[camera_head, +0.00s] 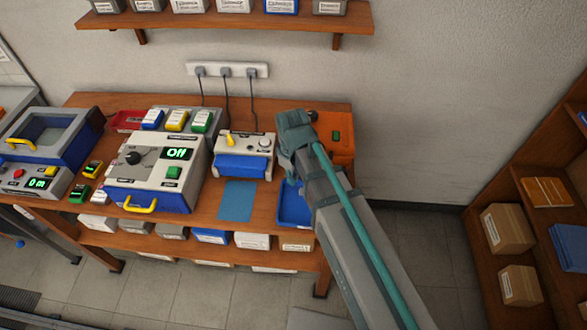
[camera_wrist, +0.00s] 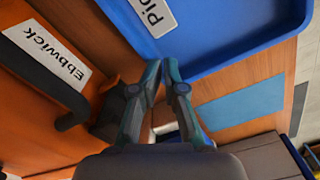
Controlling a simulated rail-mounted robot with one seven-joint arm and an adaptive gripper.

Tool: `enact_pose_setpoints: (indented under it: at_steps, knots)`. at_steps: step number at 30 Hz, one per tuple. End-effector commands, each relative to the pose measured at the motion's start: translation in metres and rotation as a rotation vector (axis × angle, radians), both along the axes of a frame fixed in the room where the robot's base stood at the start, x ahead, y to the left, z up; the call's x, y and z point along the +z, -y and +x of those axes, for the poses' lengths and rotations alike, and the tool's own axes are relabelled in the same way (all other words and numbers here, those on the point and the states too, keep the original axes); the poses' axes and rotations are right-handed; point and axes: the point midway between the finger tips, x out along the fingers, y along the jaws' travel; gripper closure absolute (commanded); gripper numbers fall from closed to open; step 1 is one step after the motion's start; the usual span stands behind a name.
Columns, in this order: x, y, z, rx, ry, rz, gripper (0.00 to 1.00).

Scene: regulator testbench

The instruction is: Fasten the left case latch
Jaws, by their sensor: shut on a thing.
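The orange case (camera_head: 337,151) stands at the right end of the bench, partly hidden by my arm in the head view. In the wrist view its orange side (camera_wrist: 35,100) fills the left, with a white label reading "Ebbwick" (camera_wrist: 46,54) and a dark bar-shaped part (camera_wrist: 62,98) beside it. My gripper (camera_wrist: 161,68) is shut, its fingertips close together beside the case, over the blue tray's edge. What lies between them cannot be made out. In the head view my gripper is mostly hidden. I cannot clearly identify the left latch or its position.
A blue tray (camera_head: 293,204) lies next to the case; its rim (camera_wrist: 235,53) is close to my fingertips. A flat blue mat (camera_head: 237,200) lies left of it. White bench devices (camera_head: 245,143) with cables stand farther left. A shelf unit (camera_head: 500,270) stands at the right.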

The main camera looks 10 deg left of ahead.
Motion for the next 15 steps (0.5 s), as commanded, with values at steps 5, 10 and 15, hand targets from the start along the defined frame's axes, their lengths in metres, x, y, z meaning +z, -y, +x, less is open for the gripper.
enact_pose_setpoints:
  at_steps: [5, 10, 15]
  knots:
    - [0.013, -0.002, -0.004, 0.000, 0.006, 0.007, 1.00]
    - [0.024, 0.000, -0.012, 0.000, 0.005, 0.007, 1.00]
    - [0.035, 0.001, -0.019, 0.000, 0.004, 0.007, 1.00]
